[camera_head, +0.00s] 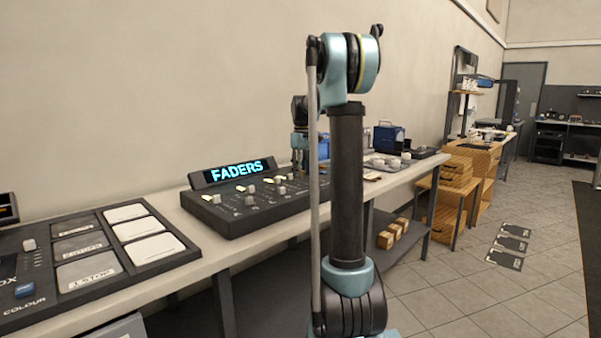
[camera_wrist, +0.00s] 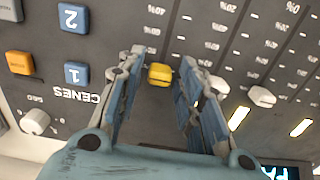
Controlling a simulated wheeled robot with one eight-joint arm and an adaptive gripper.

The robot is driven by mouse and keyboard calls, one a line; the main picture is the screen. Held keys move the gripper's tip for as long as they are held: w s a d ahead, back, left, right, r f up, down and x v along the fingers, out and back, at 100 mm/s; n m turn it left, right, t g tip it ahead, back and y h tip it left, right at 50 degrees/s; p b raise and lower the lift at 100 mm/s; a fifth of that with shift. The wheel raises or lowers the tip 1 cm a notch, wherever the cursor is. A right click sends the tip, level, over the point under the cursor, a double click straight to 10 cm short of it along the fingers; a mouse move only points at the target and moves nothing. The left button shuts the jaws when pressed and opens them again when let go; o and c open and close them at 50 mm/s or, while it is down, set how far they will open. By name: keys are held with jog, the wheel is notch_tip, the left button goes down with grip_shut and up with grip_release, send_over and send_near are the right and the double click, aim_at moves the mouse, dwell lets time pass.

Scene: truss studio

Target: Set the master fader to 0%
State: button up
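The fader console (camera_head: 255,208) lies on the bench under a lit FADERS sign (camera_head: 233,173). In the wrist view a yellow fader cap (camera_wrist: 160,75) sits between the fingertips of my gripper (camera_wrist: 161,62). The fingers are open, one on each side of the cap, with a small gap visible at the right finger. Contact at the left finger is hard to tell. An upside-down mark that seems to read 0% (camera_wrist: 155,10) lies beyond the cap, toward the top of the picture. No label reading master is legible. In the head view my arm hides part of the console.
White fader caps (camera_wrist: 262,96) stand right of my gripper, one close to the right finger. Blue scene buttons (camera_wrist: 75,73), an orange button (camera_wrist: 20,62) and a white knob (camera_wrist: 35,121) are at the left. Another pad panel (camera_head: 85,250) lies left on the bench.

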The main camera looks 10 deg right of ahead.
grip_shut()
jog(key=s+d, duration=0.4)
jog(key=s, duration=0.1)
jog(key=s+d, duration=0.2)
jog(key=s, duration=0.1)
jog(key=shift+s+d, duration=0.1)
jog(key=shift+s, duration=0.1)
jog(key=shift+o, duration=2.2)
grip_release()
notch_tip(320, 180, up, 12)
